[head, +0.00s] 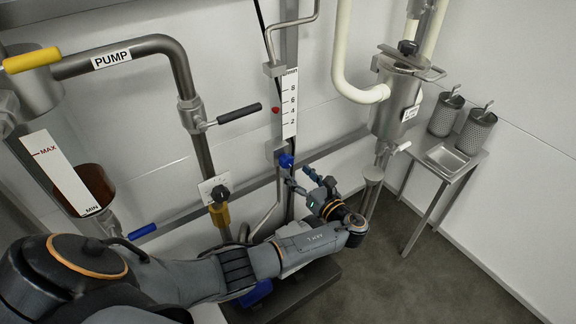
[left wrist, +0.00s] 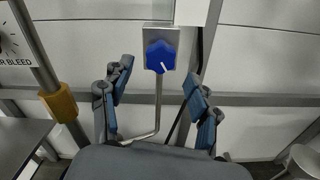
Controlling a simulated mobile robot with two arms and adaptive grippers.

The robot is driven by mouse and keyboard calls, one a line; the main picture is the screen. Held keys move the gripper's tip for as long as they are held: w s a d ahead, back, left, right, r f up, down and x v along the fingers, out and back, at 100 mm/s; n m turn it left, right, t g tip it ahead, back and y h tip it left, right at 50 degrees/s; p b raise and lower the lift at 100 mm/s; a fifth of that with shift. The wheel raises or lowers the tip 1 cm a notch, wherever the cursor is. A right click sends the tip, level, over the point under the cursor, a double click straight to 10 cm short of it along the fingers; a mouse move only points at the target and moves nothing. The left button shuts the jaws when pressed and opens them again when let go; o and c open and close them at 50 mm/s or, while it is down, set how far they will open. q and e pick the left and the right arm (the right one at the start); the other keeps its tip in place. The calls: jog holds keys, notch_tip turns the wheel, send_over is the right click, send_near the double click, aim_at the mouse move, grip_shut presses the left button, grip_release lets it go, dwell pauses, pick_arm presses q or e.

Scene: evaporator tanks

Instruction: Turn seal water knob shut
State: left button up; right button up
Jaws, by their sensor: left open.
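A blue knob (head: 286,160) sits on a small grey box on the vertical post, below the numbered gauge strip. I take it as the seal water knob, though I can read no label on it. In the left wrist view the knob (left wrist: 160,56) faces me, with a white pointer line slanting down to the right. My left gripper (head: 299,177) is open and empty, just in front of and slightly below the knob. Its fingers (left wrist: 159,76) are spread to either side of the knob, apart from it. My right gripper is not in view.
A black knob (head: 219,192) above a yellow fitting (head: 220,215) is on a pipe to the left. A black-handled valve (head: 239,114) is above it. A metal tank (head: 396,100) and a side table (head: 470,161) stand right. Open floor lies right.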

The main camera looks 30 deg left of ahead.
aim_at(289, 164)
pick_arm(q)
jog(key=shift+b+x, duration=0.35)
jog(key=shift+x, duration=2.45)
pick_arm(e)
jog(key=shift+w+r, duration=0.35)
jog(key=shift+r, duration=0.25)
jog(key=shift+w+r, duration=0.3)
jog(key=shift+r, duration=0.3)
pick_arm(q)
jog(key=c, duration=1.2)
jog(key=shift+d, duration=0.1)
